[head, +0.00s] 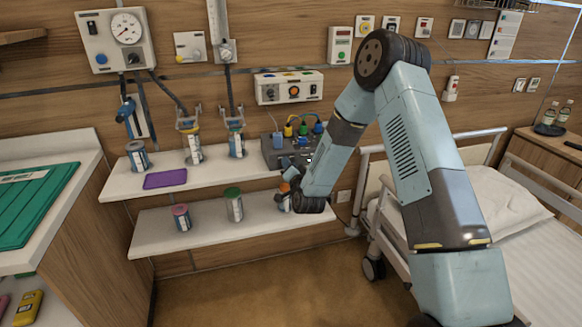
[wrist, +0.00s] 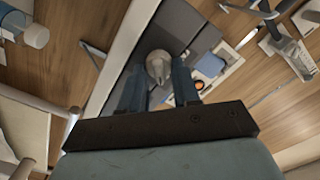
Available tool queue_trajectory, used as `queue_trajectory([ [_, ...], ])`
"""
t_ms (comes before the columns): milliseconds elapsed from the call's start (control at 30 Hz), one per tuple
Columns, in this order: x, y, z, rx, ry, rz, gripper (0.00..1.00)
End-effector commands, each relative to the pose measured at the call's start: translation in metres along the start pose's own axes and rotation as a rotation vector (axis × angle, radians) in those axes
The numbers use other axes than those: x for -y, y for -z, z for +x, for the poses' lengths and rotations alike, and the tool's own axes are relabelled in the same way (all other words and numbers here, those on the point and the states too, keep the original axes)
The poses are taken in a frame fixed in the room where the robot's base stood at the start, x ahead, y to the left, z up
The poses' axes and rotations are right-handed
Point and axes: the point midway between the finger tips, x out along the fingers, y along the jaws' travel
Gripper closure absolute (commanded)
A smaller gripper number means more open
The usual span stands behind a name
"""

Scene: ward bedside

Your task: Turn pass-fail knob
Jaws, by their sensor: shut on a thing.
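A dark grey device box (head: 272,150) stands at the right end of the upper wall shelf. It also shows in the wrist view (wrist: 172,28). A pale grey round knob with a pointed part (wrist: 158,62) sits on its front, between my fingers in the wrist view. I take it as the pass-fail knob; no label is readable. My gripper (wrist: 158,84) is shut on this knob, one dark finger on each side. In the head view my gripper (head: 291,168) is at the device's front, and my arm hides the knob and part of the box.
The lower shelf (head: 150,240) below my gripper holds canisters, one (head: 284,197) close to my wrist. A bed (head: 510,205) stands at right. Floor (head: 270,290) in front is clear.

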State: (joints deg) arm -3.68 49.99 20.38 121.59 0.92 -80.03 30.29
Motion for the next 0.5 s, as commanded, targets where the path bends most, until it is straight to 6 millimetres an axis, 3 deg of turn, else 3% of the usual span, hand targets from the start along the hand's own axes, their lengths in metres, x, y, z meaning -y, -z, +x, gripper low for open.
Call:
queue_trajectory([
  [267, -0.003, 0.0018, 0.0, -0.003, -0.006, -0.002, 0.45],
  [500, -0.0015, 0.0008, -0.0008, -0.001, -0.003, -0.001, 0.45],
])
